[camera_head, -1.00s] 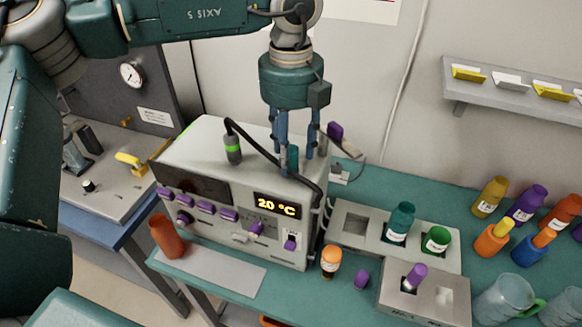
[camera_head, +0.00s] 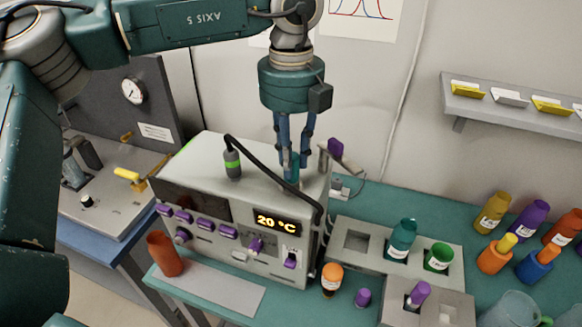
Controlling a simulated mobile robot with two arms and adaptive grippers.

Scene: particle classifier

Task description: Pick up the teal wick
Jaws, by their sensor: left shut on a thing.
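My left gripper (camera_head: 293,170) points down at the top right of the grey machine, its blue fingers closed around a small teal piece. This teal wick (camera_head: 295,168) stands upright between the fingertips, just at the machine's top. I cannot tell whether its lower end still touches the machine; a black cable passes in front of it. My right gripper is not in view.
The grey machine (camera_head: 215,190) has a display reading 20 °C and purple knobs. A green-banded probe (camera_head: 232,162) with a black cable stands on its top. To the right are a teal bottle (camera_head: 403,238), a green jar (camera_head: 438,257) and an orange-capped vial (camera_head: 332,277).

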